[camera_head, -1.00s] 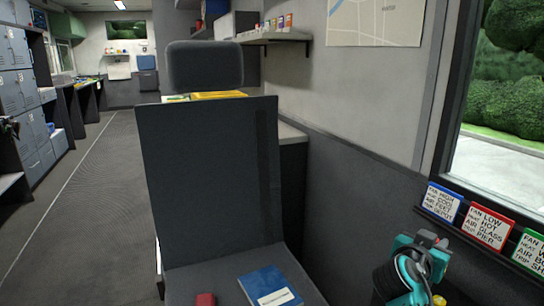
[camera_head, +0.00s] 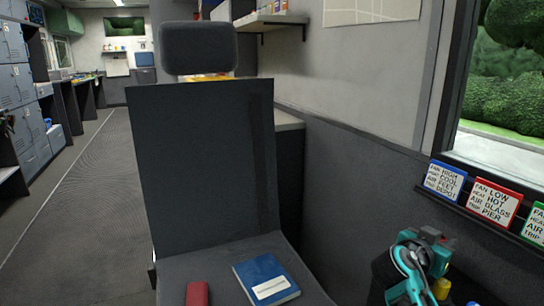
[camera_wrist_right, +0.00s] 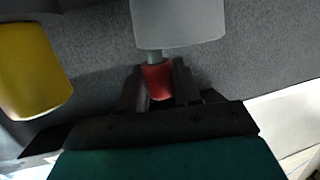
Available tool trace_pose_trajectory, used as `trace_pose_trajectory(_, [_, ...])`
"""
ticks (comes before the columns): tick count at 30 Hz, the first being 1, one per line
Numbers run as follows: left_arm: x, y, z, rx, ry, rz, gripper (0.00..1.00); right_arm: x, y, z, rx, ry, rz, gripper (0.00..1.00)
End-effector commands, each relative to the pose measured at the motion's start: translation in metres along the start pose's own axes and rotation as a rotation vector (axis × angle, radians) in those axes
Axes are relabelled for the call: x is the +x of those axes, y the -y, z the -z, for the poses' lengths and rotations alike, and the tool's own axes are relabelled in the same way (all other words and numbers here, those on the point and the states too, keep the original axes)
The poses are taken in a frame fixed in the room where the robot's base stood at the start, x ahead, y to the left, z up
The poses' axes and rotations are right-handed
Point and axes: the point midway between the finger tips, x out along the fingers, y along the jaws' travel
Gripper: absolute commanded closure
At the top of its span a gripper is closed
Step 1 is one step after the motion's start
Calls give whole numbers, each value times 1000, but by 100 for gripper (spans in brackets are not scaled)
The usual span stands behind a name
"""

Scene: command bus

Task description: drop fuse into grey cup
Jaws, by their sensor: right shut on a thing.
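My right gripper (camera_wrist_right: 157,76) shows in the right wrist view with its dark fingers shut on a small red fuse (camera_wrist_right: 158,82) that has a grey end. A grey cup (camera_wrist_right: 180,25) shows just beyond the fuse and overlaps it in the picture; I cannot tell whether they touch. In the head view my teal right arm is at the lower right, and the gripper's fingers and the fuse cannot be made out there. My left gripper is not in view.
A yellow cup (camera_wrist_right: 32,70) is at the left of the wrist view. A dark seat with a tall back (camera_head: 205,165) stands in front of me, holding a blue booklet (camera_head: 266,279) and a red object (camera_head: 197,294). Coloured cards (camera_head: 492,203) line the window ledge. The aisle floor (camera_head: 85,220) is clear.

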Motion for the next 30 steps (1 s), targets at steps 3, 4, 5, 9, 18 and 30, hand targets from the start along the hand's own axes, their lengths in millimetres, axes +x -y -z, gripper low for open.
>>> trace_pose_trajectory(3, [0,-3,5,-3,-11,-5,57,-2,2,1,5,-5,5,96])
trace_pose_trajectory(4, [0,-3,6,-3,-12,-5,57,-2,2,2,6,-5,6,96])
trace_pose_trajectory(5, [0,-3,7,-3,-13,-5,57,-2,2,2,6,-6,6,96])
trace_pose_trajectory(9, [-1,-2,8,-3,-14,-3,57,-3,3,3,6,-7,7,64])
trace_pose_trajectory(18, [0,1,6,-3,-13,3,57,-3,4,4,7,-8,9,38])
trace_pose_trajectory(30, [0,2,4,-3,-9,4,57,-2,4,5,7,-8,10,38])
